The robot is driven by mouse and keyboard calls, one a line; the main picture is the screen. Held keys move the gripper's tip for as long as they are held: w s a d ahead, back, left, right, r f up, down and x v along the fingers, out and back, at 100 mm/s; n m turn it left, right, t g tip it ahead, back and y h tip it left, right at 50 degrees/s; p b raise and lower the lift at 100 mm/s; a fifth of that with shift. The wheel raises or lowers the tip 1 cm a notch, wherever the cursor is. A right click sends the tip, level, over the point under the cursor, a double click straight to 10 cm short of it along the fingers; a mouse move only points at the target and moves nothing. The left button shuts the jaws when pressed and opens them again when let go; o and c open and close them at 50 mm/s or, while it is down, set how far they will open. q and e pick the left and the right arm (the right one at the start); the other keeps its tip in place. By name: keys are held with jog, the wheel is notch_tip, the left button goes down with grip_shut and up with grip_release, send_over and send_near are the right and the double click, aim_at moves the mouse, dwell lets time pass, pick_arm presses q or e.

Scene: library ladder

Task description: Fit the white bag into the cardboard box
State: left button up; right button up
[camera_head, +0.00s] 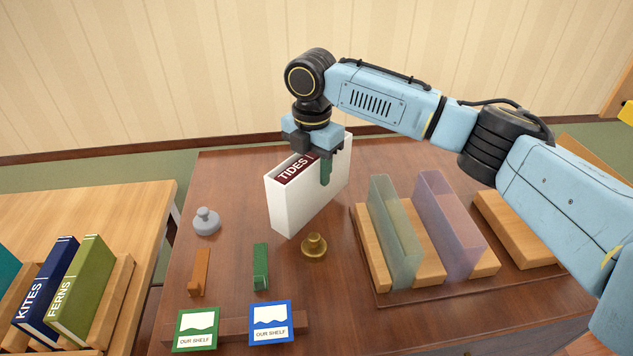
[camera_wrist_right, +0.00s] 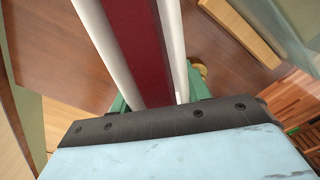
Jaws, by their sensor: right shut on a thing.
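No white bag and no cardboard box show in either view. A white slipcase (camera_head: 301,205) with a dark red book marked TIDES (camera_head: 297,168) inside stands upright over the middle of the brown table. My right gripper (camera_head: 324,165) is at its top, with green fingers on the outside of its walls, shut on it. In the right wrist view the red book (camera_wrist_right: 137,45) lies between the two white walls of the slipcase (camera_wrist_right: 98,32). I cannot tell whether the slipcase touches the table. My left gripper is not in view.
A wooden rack (camera_head: 372,250) with clear upright dividers stands at right. A brass knob (camera_head: 314,247), a grey knob (camera_head: 206,221), small green (camera_head: 261,265) and orange (camera_head: 199,270) pieces and two OUR SHELF cards (camera_head: 270,322) are nearby. Books KITES (camera_head: 45,290) and FERNS (camera_head: 80,290) stand at left.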

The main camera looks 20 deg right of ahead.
notch_tip(320, 180, down, 4)
jog(key=shift+r, duration=0.15)
jog(key=o, duration=1)
